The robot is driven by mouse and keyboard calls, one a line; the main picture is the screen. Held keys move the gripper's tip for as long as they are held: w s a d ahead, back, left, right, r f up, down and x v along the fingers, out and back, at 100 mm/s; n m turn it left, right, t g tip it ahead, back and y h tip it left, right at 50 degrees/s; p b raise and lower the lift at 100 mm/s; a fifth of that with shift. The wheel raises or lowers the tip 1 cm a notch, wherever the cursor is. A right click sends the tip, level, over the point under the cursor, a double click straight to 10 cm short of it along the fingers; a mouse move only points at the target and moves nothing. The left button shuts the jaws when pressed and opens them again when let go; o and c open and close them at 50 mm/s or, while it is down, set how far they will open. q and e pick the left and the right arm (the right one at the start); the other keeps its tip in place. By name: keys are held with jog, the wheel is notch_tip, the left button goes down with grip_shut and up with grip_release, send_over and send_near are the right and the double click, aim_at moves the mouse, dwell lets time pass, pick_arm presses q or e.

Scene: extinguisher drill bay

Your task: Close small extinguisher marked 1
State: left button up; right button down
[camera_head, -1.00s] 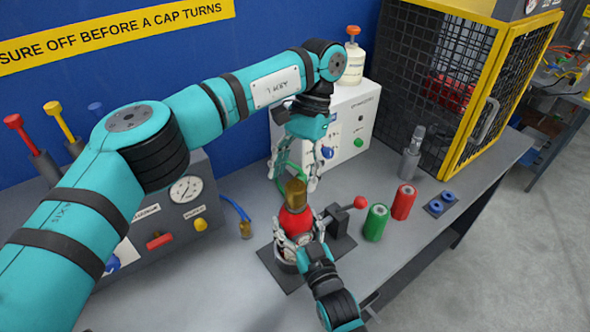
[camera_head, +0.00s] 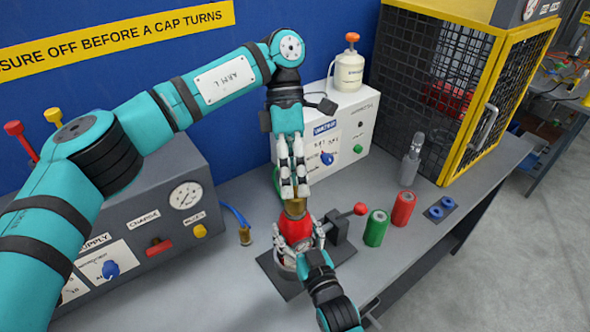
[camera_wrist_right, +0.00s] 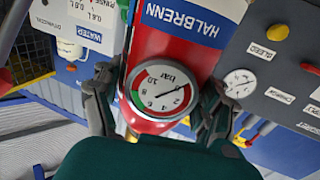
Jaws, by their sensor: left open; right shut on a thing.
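A small red extinguisher (camera_head: 294,228) with a brass cap (camera_head: 295,207) stands in a fixture on a dark plate (camera_head: 283,281) on the bench. My right gripper (camera_head: 297,246) is shut on its red body from the front. In the right wrist view the extinguisher (camera_wrist_right: 176,50) fills the middle, with a blue HALBRENN label and a round pressure gauge (camera_wrist_right: 161,92) between my fingers. My left gripper (camera_head: 294,191) is open, pointing down, its fingertips at the top of the brass cap. I cannot tell whether they touch it. No number 1 is readable.
Green (camera_head: 376,228) and red (camera_head: 403,208) cylinders stand to the right, beside a lever with a red knob (camera_head: 360,209). A grey panel with a gauge (camera_head: 185,195) is at left. A white water unit (camera_head: 348,130) and a yellow-framed mesh cage (camera_head: 480,100) stand behind.

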aim_at(295, 192)
pick_arm(q)
jog(key=n+t, duration=0.1)
jog(key=n, duration=0.6)
jog(key=w+f+n+t, duration=0.1)
jog(key=n+t, duration=0.1)
jog(key=n, duration=0.6)
jog(key=w+n+t, duration=0.1)
jog(key=n, duration=0.7)
jog(key=shift+w+f+t+y, duration=0.15)
jog(key=shift+f+t+y, duration=0.05)
jog(key=shift+t+y, duration=0.2)
jog(key=shift+w+f+n+t, duration=0.15)
jog(key=shift+w+n+t, duration=0.45)
jog(key=shift+n, duration=0.3)
jog(key=shift+f, duration=0.1)
jog(key=shift+f, duration=3.95)
jog(key=shift+c, duration=0.2)
